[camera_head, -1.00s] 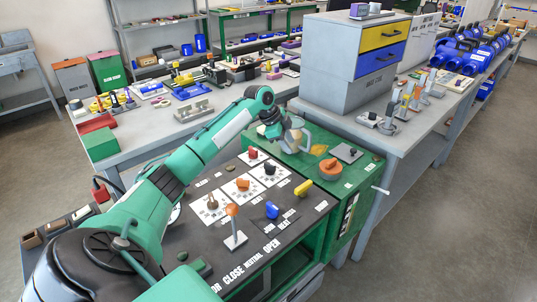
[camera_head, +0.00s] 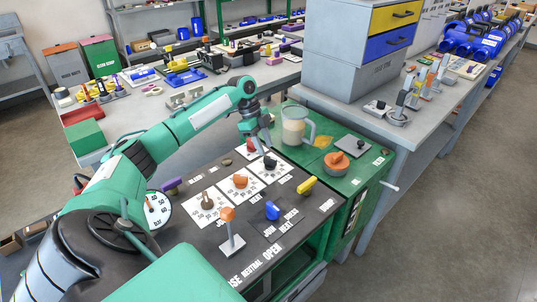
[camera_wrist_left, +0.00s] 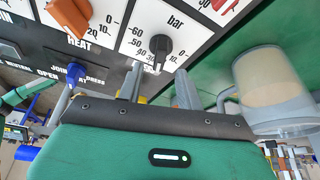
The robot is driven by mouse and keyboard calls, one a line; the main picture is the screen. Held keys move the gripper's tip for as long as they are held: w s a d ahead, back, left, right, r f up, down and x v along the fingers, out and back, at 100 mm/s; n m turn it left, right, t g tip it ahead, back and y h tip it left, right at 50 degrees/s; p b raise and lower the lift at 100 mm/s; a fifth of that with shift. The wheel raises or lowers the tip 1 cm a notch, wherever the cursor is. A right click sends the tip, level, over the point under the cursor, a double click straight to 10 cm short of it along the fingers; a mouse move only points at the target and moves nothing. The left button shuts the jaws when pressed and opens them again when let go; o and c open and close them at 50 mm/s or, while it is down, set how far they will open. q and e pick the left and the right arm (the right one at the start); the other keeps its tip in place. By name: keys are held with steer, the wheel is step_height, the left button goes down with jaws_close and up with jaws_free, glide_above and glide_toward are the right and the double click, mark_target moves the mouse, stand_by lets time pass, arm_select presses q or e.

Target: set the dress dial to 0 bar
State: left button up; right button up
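My left gripper (camera_head: 264,139) is just above the black knob's plate. In the left wrist view its two fingers (camera_wrist_left: 158,88) stand apart with nothing between them. My right gripper is out of view.
A clear jug (camera_head: 297,125) stands right of the left gripper on the green cart top. A red knob (camera_head: 252,146), a yellow handle (camera_head: 307,185), a blue knob (camera_head: 272,210) and an upright orange-topped lever (camera_head: 229,226) stand on the panel nearby.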

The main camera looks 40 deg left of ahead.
mark_target(270, 158)
arm_select(q)
steer(key=shift+x, duration=2.35)
steer(key=shift+r, duration=0.1)
jaws_close()
